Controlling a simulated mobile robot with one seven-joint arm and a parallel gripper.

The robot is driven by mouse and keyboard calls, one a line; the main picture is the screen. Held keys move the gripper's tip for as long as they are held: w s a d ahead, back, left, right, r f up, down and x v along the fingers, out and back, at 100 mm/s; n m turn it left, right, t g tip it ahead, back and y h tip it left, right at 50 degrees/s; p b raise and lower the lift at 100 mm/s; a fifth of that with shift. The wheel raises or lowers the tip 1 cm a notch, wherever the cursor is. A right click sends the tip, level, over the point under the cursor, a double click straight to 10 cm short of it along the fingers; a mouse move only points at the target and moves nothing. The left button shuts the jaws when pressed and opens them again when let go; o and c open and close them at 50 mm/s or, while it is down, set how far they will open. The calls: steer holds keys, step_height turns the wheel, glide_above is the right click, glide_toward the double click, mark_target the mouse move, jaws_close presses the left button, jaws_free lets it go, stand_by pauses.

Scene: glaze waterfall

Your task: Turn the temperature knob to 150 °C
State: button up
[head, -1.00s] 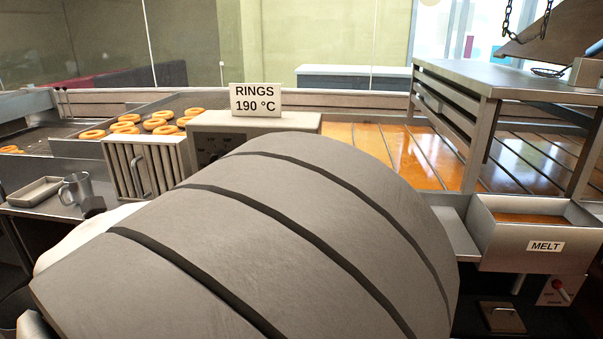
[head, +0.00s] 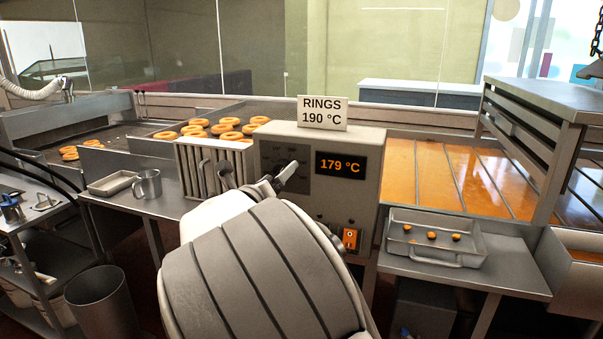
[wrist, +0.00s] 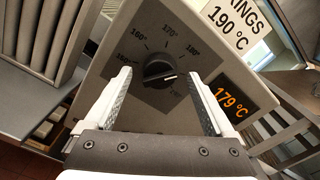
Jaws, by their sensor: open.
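The temperature knob (wrist: 158,73) is a dark round dial with a pale pointer line, on the dark scale plate of the control box (head: 350,205). In the wrist view its marks for 150, 160, 170 and 180 run around it from left to upper right. The pointer is turned to the right, past the 180 mark. The display (head: 340,165) reads 179 °C. My gripper (wrist: 165,95) is open, its two fingers on either side of the knob in the picture. I cannot tell whether they touch it. In the head view my arm and gripper hide the knob.
A sign (head: 322,113) reading RINGS 190 °C stands on the box. An orange switch (head: 351,238) sits below the display. A slatted metal panel (head: 216,170) is close on the left.

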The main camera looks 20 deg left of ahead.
steer(key=shift+w, duration=0.7)
steer(key=c, duration=1.4)
